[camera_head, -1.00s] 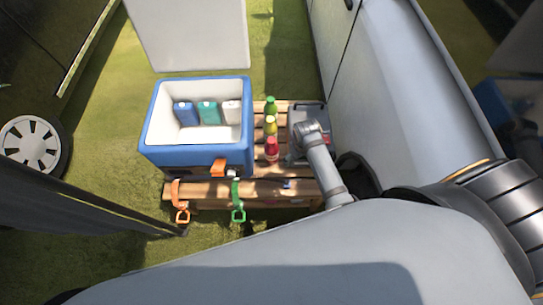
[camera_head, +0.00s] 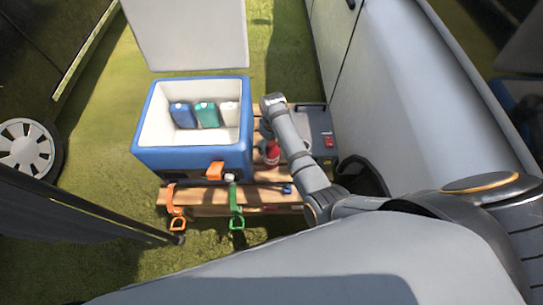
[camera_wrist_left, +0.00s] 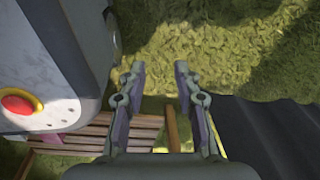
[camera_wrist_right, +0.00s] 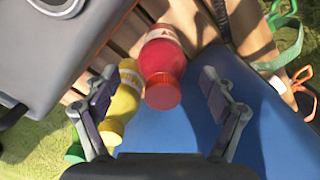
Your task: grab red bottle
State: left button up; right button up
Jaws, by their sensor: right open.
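The red bottle (camera_head: 272,155) stands on the wooden pallet beside the blue cooler box. In the right wrist view the red bottle (camera_wrist_right: 162,55) lies between the open fingers of my right gripper (camera_wrist_right: 158,76), its red cap toward the palm. No finger visibly touches it. In the head view my right wrist is above the bottles and its fingers are hard to make out. A yellow bottle (camera_wrist_right: 122,100) is close to the left finger in the right wrist view. My left gripper (camera_wrist_left: 160,70) is open and empty, over grass, away from the bottles.
The blue cooler (camera_head: 190,160) with several containers inside stands left of the bottles. A grey case (camera_head: 320,135) sits right of them. Orange and green straps (camera_head: 236,205) hang at the pallet's front. A pale vehicle side (camera_head: 400,100) borders the right.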

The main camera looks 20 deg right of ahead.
jog(key=shift+f, duration=0.45)
jog(key=f+b, duration=0.1)
jog(key=f, duration=0.1)
jog(key=f+b, duration=0.1)
jog(key=f, duration=0.1)
jog(key=shift+w+a+f, duration=0.1)
jog(key=shift+a+f, duration=0.1)
pick_arm(q)
jog(key=w, duration=0.3)
jog(key=shift+w+d, duration=0.1)
jog(key=shift+w, duration=0.15)
pick_arm(e)
jog(key=c, duration=1.7)
jog(key=shift+r, duration=0.1)
